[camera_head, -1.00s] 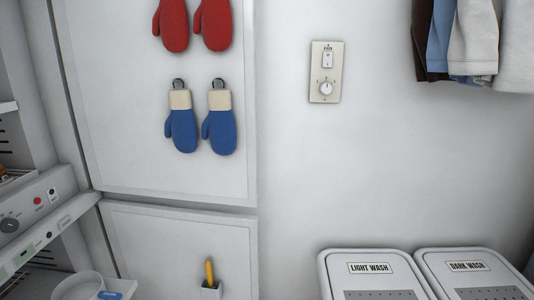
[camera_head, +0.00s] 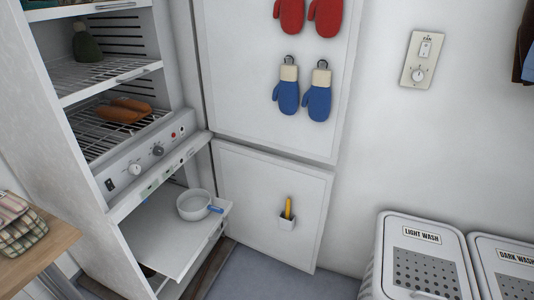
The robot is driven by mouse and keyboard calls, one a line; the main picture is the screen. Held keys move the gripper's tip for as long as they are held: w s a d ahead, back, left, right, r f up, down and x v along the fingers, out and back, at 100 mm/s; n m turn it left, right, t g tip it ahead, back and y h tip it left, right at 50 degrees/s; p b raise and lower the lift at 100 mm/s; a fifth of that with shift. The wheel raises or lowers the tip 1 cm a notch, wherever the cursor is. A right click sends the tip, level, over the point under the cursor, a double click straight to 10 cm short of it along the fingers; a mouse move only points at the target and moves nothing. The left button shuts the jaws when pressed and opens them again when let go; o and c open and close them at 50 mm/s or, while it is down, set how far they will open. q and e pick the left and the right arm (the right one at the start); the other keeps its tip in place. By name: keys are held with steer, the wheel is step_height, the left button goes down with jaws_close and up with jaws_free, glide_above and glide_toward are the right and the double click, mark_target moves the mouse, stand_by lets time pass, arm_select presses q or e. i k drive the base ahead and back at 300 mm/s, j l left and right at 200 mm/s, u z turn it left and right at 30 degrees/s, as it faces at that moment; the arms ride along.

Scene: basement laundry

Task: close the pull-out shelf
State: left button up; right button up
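The pull-out shelf (camera_head: 160,232) is a flat white board low in the tall white cabinet at the left. It sticks out of the cabinet front, below the control panel. A white pot (camera_head: 194,204) with a blue handle stands on the shelf near its right side, the handle pointing right. Neither of my grippers is in view.
The cabinet's open door (camera_head: 270,210) stands to the right of the shelf, with mittens and a small holder on it. Wire racks (camera_head: 90,75) sit above the control panel (camera_head: 150,160). Light and dark wash hampers (camera_head: 422,240) stand at the right. A wooden table (camera_head: 45,245) is at the left.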

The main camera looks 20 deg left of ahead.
mark_target(158, 239)
steer(key=u, duration=1.1)
